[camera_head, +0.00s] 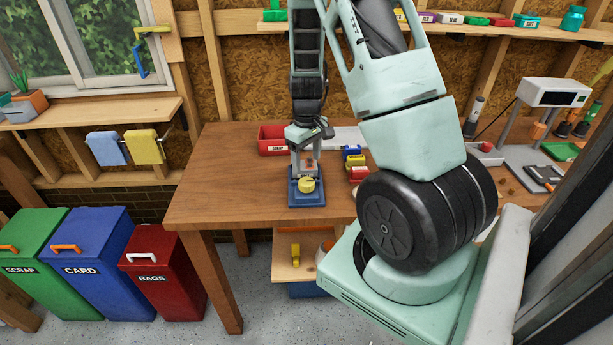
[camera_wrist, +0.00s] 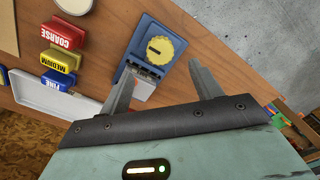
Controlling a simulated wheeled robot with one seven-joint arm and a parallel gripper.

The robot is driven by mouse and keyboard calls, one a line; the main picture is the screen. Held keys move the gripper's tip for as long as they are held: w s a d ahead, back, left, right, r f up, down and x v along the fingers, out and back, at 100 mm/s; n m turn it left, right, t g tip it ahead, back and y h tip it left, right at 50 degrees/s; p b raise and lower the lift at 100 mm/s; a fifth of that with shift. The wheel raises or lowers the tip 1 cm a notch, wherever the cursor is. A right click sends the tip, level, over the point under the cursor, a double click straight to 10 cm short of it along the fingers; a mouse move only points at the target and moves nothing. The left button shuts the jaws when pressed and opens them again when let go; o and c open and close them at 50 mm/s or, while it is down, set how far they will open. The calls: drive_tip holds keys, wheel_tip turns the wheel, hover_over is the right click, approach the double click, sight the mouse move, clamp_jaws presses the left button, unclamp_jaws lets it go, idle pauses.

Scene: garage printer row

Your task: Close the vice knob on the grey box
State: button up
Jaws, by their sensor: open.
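A blue vice-like fixture (camera_head: 307,200) stands on the wooden table below my gripper. It carries a round yellow knob (camera_head: 306,184), which also shows in the wrist view (camera_wrist: 166,48) with a dark slot mark on it. A small grey block (camera_wrist: 141,90) shows at the near end of the blue body, partly behind my left finger; I cannot tell whether it is clamped. My gripper (camera_wrist: 161,75) is open and empty, its fingers spread on either side of the fixture's near part, with the knob beyond the tips. I see no finger contact.
Blocks marked COARSE (camera_wrist: 62,36), MEDIUM (camera_wrist: 58,62) and FINE (camera_wrist: 53,83) stand near the fixture. A red bin (camera_head: 272,140) sits behind it to the left. The table's left part (camera_head: 225,180) is bare. A shelf runs above the table's back.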

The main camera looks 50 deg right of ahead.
sight(306, 181)
wheel_tip(306, 181, down, 8)
drive_tip(key=shift+r+p, duration=0.1)
drive_tip(key=shift+p, duration=0.6)
drive_tip(key=c, duration=1)
